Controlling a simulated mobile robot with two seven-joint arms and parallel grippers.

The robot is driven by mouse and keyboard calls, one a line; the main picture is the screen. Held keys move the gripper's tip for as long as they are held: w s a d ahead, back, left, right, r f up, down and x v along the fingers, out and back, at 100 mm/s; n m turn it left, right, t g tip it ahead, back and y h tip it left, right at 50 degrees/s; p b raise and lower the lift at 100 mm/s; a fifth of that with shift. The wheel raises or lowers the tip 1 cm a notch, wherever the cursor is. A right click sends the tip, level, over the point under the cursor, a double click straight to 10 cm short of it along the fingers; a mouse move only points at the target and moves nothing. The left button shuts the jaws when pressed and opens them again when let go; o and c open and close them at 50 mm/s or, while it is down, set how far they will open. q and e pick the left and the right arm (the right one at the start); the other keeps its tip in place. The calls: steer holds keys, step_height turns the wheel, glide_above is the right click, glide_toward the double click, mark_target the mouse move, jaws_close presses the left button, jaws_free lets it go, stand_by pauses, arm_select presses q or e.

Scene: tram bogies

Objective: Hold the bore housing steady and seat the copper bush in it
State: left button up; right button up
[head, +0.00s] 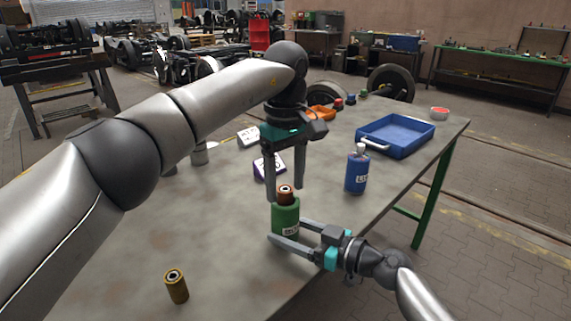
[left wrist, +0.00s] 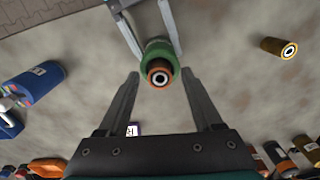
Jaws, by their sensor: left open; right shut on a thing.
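My right gripper (head: 288,230) is shut on the housing, low, from the right.
A brass-coloured sleeve (head: 176,286) stands at the table's front left. A blue bottle (head: 357,175) stands right of the housing; a blue tray (head: 412,143) lies behind it. A purple-edged sign (head: 268,167) is behind my left gripper. The table left of the housing is mostly clear.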

mark_target(286, 189)
arm_select(q)
step_height(286, 189, up, 12)
stand_by(0.5)
stand_by(0.3)
arm_select(e)
steer(key=o, duration=1)
steer(key=shift+c, duration=0.2)
